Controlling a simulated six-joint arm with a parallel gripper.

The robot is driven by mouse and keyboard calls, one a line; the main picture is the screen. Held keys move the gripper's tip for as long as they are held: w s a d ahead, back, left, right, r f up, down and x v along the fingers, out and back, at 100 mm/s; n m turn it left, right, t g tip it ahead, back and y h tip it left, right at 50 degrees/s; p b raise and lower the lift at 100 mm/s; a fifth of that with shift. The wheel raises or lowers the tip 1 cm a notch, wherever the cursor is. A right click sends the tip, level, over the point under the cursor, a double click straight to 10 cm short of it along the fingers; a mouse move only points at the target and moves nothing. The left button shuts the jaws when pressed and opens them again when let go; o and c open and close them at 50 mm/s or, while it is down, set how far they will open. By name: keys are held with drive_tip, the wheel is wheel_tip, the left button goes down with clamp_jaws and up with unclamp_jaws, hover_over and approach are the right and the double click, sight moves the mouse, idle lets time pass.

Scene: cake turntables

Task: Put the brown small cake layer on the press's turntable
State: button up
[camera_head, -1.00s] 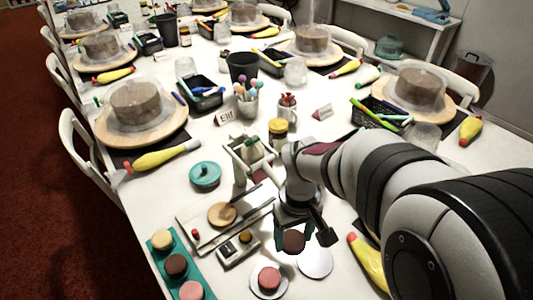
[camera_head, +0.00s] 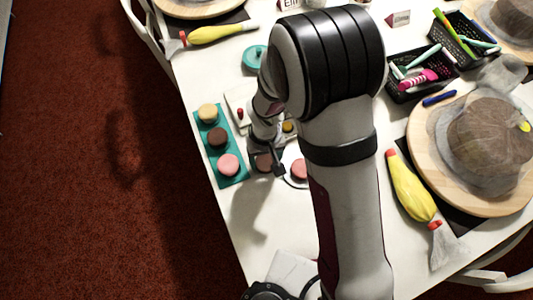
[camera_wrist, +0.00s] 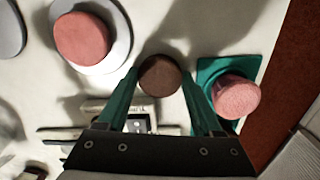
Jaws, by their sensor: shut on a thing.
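My gripper (camera_wrist: 158,78) has teal fingers and is shut on a small round brown cake layer (camera_wrist: 160,76). In the head view the held layer (camera_head: 262,163) is between the teal mat and a white disc (camera_head: 289,180); its height above the table is unclear. Another brown layer (camera_head: 217,138) lies on the mat. A white device with a red knob (camera_head: 239,112), perhaps the press, is partly hidden behind my arm; its turntable cannot be made out. In the wrist view, part of a white device (camera_wrist: 138,121) shows between the fingers.
The teal mat (camera_head: 237,182) also bears a cream layer (camera_head: 208,112) and a pink layer (camera_head: 229,165). Another pink layer (camera_head: 299,170) sits on the white disc. A teal-lidded pot (camera_head: 253,56) stands beyond. A yellow piping bag (camera_head: 409,188) and cake board (camera_head: 425,175) are right.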

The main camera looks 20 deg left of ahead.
sight(265, 162)
drive_tip(key=o, duration=1.2)
drive_tip(key=shift+c, duration=0.2)
wheel_tip(265, 162, up, 12)
drive_tip(key=s+d+r+m, duration=0.3)
drive_tip(key=d+r+m, duration=0.1)
drive_tip(key=d, duration=0.3)
drive_tip(key=s+d+r+m+y, duration=0.1)
drive_tip(key=s+d+r+m, duration=0.2)
drive_tip(key=d, duration=0.5)
drive_tip(key=shift+d+r+m, duration=0.2)
drive_tip(key=shift+r+m, duration=0.4)
drive_tip(key=shift+r, duration=0.2)
drive_tip(key=shift+o, duration=0.3)
drive_tip(key=s+d+m, duration=0.3)
drive_tip(key=s+m, duration=0.1)
drive_tip(key=s, duration=0.3)
drive_tip(key=shift+d+r+m+y, duration=0.25)
drive_tip(key=shift+r+m+y, duration=0.05)
drive_tip(key=shift+r+y, duration=0.1)
